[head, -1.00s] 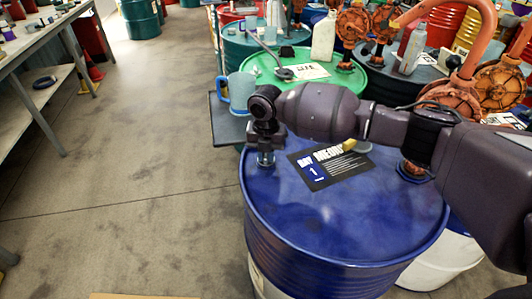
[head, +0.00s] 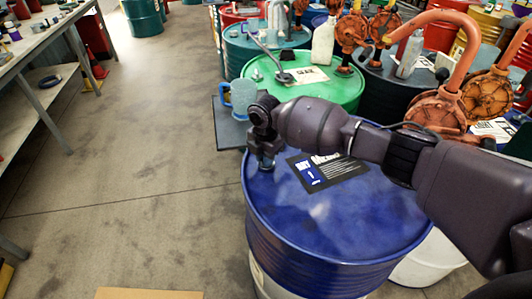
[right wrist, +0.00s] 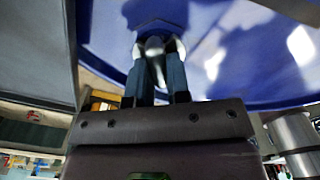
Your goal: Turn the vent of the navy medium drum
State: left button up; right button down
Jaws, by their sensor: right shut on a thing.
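The navy medium drum (head: 335,235) stands upright in the middle of the head view, with a dark label on its lid. My right gripper (head: 266,163) points down at the lid near its far left rim. In the right wrist view its two fingers (right wrist: 155,62) are shut on a small silvery vent (right wrist: 154,45) on the navy lid (right wrist: 225,50). The vent is mostly hidden by the gripper in the head view. My right arm covers the right part of the lid. My left gripper is not in view.
A green drum (head: 340,92) stands just behind, with a light blue mug (head: 243,95) on a dark stand beside it. Orange hand pumps (head: 437,108) rise at the right. A workbench (head: 40,45) is at the far left; the floor between is open.

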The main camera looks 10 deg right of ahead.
jog(key=m+p, duration=0.2)
jog(key=shift+r+m, duration=0.15)
jog(key=shift+m, duration=0.25)
jog(key=shift+m+p, duration=0.75)
jog(key=shift+m, duration=0.15)
jog(key=shift+w+m+p, duration=0.1)
jog(key=shift+m+p, duration=0.5)
jog(key=shift+m, duration=0.3)
jog(key=shift+m+p, duration=0.35)
jog(key=shift+m, duration=0.45)
jog(key=shift+w+f+m, duration=0.1)
jog(key=shift+f+m, duration=0.1)
jog(key=shift+m, duration=0.7)
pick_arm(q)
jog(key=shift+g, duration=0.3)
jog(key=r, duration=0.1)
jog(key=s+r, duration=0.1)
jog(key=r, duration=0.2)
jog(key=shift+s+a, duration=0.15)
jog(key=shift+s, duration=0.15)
pick_arm(e)
jog(key=shift+m, duration=0.3)
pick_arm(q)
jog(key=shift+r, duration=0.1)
